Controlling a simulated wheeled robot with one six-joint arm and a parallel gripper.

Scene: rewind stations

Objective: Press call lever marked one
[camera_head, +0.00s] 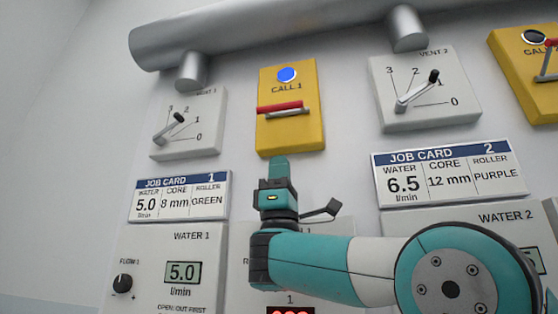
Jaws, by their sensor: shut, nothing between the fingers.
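The call lever marked CALL 1 is a red-handled bar (280,107) across a yellow panel (306,138) on the wall. The bar lies roughly level. A blue round light (286,74) shows above the CALL 1 label. My gripper (278,166) is shut and empty, pointing up, just below the bottom edge of the yellow panel in the picture. It appears apart from the lever. A second yellow call panel (517,52) with a red-handled lever and a dark round light is cut off at the right edge.
A vent 1 dial panel (208,137) is left of the call panel, and a vent 2 panel (452,115) is right. Job cards 1 (181,194) and 2 (449,171) hang below. A grey pipe (270,30) runs above. My arm hides part of the lower panels.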

